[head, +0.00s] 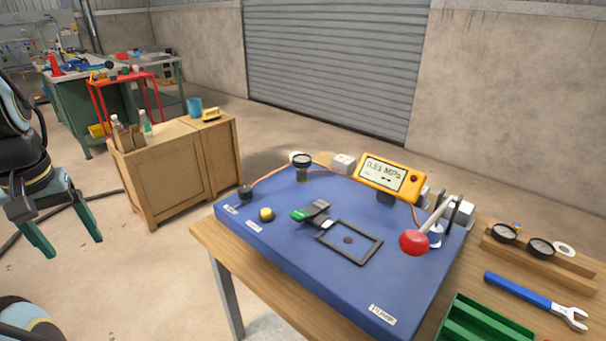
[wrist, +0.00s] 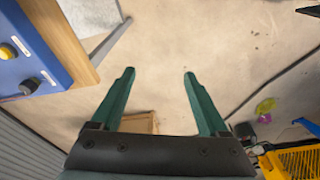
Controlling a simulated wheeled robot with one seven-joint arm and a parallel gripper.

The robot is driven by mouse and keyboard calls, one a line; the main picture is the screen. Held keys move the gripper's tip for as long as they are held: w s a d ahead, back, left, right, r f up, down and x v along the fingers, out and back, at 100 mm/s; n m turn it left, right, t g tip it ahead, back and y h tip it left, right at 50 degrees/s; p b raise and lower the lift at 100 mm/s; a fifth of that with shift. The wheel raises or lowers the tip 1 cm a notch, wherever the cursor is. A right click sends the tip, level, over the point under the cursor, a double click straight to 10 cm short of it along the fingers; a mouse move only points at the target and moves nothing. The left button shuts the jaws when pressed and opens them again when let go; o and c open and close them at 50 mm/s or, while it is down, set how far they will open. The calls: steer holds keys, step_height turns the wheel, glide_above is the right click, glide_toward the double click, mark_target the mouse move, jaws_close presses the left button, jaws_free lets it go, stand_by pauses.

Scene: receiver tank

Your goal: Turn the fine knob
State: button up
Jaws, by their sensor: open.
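A blue panel (head: 285,265) lies on a wooden table, with a black knob (head: 246,192) at its left corner and a yellow knob (head: 266,214) beside it. Small white labels sit near both knobs; I cannot read which one says fine. In the wrist view, the yellow knob (wrist: 8,51) and the black knob (wrist: 30,86) show at the left edge. A yellow display (head: 384,174) on the panel reads about 0.51 MPa. My gripper (head: 70,244) is open and empty, well left of the panel and apart from it. Its green fingers (wrist: 159,75) point over bare floor.
A red-balled lever (head: 414,243) stands at the panel's right, and a dark-topped cylinder (head: 302,168) at its back. A black frame (head: 349,241) lies mid-panel. A wooden cabinet (head: 172,177) stands between my gripper and the panel, farther back. A blue wrench (head: 520,290) lies right.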

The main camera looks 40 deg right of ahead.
steer(key=w+d+m+b, duration=0.3)
steer(key=w+d+m, duration=0.25)
steer(key=d, duration=0.25)
steer(key=m+g+b, duration=0.1)
steer(key=m+b, duration=0.4)
steer(key=m, duration=0.9)
glide_toward(245, 188)
step_height(245, 188, down, 9)
steer(key=shift+w+r+p, duration=0.15)
steer(key=shift+r+p, duration=0.05)
steer(key=shift+p, duration=0.3)
steer(key=shift+c, duration=0.4)
jaws_close()
